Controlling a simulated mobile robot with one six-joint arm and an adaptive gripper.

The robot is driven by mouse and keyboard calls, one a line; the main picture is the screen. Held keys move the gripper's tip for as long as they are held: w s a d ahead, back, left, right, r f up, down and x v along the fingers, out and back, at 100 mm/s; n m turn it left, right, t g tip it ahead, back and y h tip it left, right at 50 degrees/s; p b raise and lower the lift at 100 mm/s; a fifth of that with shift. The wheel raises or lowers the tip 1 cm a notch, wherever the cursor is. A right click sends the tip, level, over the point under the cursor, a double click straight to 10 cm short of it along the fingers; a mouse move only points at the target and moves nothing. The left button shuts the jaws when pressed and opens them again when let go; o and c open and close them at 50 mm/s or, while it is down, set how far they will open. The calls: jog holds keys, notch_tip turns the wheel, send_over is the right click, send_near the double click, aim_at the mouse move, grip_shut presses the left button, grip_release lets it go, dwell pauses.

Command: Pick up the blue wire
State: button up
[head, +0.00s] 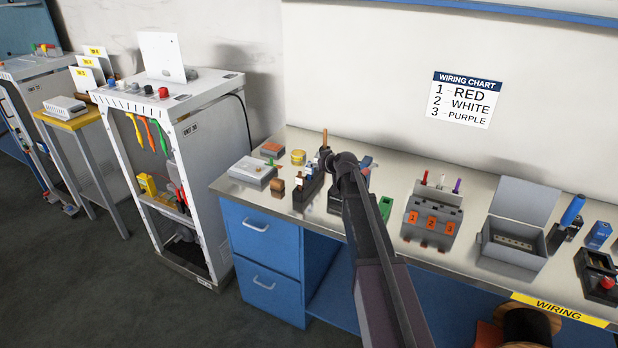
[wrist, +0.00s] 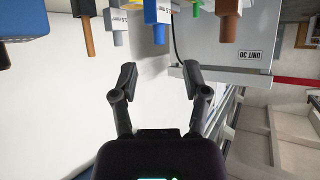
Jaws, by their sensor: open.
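No thing in view can be surely named the blue wire. In the wrist view, a blue piece with a narrower blue end (wrist: 157,14) hangs into the top of the picture, above the gap between my fingers. My gripper (wrist: 160,78) is open and empty there, apart from that piece. In the head view my own arm hides most of the gripper. Beside the arm's end, a dark holder (head: 308,190) with several upright pieces, some bluish, stands on the bench; the details are too small to tell.
On the bench (head: 395,185) are a numbered dispenser (head: 428,222) with red, white and purple tops and an open grey box (head: 512,245). A white cabinet (head: 215,150) stands left of the bench.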

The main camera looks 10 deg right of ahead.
aim_at(309, 174)
jog(key=shift+x, duration=0.85)
jog(key=shift+b+x, duration=1.45)
jog(key=shift+x, duration=1.2)
jog(key=shift+d, duration=0.1)
grip_shut()
